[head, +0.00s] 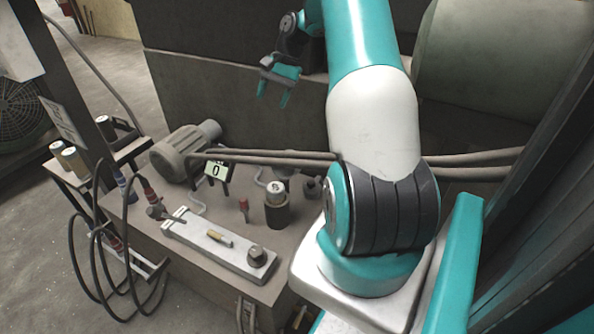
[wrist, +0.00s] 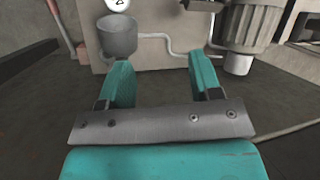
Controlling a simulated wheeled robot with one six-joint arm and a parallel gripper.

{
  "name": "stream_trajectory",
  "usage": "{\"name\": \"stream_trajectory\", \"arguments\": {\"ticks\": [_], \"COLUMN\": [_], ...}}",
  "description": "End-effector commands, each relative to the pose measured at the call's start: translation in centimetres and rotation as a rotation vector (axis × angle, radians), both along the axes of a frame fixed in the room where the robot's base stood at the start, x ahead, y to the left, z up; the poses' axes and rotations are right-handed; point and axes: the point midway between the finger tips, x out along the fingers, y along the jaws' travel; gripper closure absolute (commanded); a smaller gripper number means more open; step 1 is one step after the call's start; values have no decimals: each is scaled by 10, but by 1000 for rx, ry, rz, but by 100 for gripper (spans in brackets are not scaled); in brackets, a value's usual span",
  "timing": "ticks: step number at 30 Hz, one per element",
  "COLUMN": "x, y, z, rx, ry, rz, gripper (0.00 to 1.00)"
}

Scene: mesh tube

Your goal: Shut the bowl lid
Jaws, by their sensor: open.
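A grey bowl (wrist: 117,38) with a tapered base shows in the wrist view, at the upper left, beyond my gripper's fingers. A round white disc (wrist: 116,4) with a dark mark is just above it, cut by the top edge; I cannot tell if it is the lid. In the head view a small grey bowl-like part (head: 262,177) stands behind the cables and is partly hidden, so its lid cannot be made out. My gripper (head: 273,97) is open and empty, high above the back of the bench; its two teal fingers also show in the wrist view (wrist: 162,76).
A finned motor (head: 182,152) stands at the bench's back left. Thick cables (head: 275,158) cross behind a dark cylinder (head: 277,211). A metal plate (head: 215,244) lies in front. A large drum (head: 500,60) is at the right.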

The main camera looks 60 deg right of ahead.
Motion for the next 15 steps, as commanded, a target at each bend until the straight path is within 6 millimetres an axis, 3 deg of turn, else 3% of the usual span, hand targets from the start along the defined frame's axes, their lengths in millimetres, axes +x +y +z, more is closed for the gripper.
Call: {"name": "stream_trajectory", "arguments": {"ticks": [1, 3, 6, 11, 15], "x": [-16, -33, -50, -56, -56], "y": [-32, -61, -83, -91, -90], "z": [-33, -54, -71, -87, -112], "rx": [18, 37, 54, 62, 63], "ry": [20, 42, 60, 69, 70], "rz": [-90, -179, -255, -288, -286], "gripper": [42, 42, 42, 42, 42]}}
